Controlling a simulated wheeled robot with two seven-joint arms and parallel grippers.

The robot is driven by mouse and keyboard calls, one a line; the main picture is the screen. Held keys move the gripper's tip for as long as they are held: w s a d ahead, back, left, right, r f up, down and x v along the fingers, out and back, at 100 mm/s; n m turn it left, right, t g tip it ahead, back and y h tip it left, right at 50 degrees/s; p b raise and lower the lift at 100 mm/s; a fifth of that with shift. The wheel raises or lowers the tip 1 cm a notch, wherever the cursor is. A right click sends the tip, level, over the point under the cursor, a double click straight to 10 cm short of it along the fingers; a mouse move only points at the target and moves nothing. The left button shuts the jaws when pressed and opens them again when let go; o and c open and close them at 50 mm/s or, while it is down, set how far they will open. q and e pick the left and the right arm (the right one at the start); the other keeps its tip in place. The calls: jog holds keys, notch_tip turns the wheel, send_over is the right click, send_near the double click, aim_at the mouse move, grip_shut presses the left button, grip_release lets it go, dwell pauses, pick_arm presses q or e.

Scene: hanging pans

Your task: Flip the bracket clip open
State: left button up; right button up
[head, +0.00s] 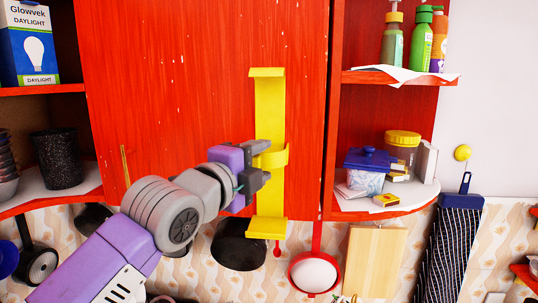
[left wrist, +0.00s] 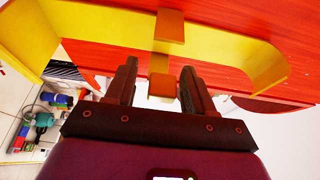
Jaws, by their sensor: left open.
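A tall yellow bracket (head: 268,105) with bent ends is fixed upright on the red cabinet door. Its curved yellow clip (head: 279,157) sticks out near the middle of its length. My left gripper (head: 263,164) is at the clip, with its dark fingers pointing right, partly covering the bracket. In the left wrist view the bracket (left wrist: 95,25) stretches across the top. The clip's end (left wrist: 162,86) shows between the two spread fingers of the left gripper (left wrist: 159,68). I cannot tell whether either finger touches it. My right gripper is not in view.
The red door (head: 165,80) fills the middle. Open shelves stand on both sides, with a bulb box (head: 30,45) at left and a blue-lidded jar (head: 368,168) at right. Pans hang below, including a red-rimmed one (head: 314,274) close to the bracket's lower end.

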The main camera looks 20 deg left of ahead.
pick_arm(q)
jog(key=shift+w+r, duration=0.1)
jog(key=shift+w, duration=0.25)
jog(key=shift+c, duration=0.7)
grip_shut()
jog(key=shift+d, duration=0.1)
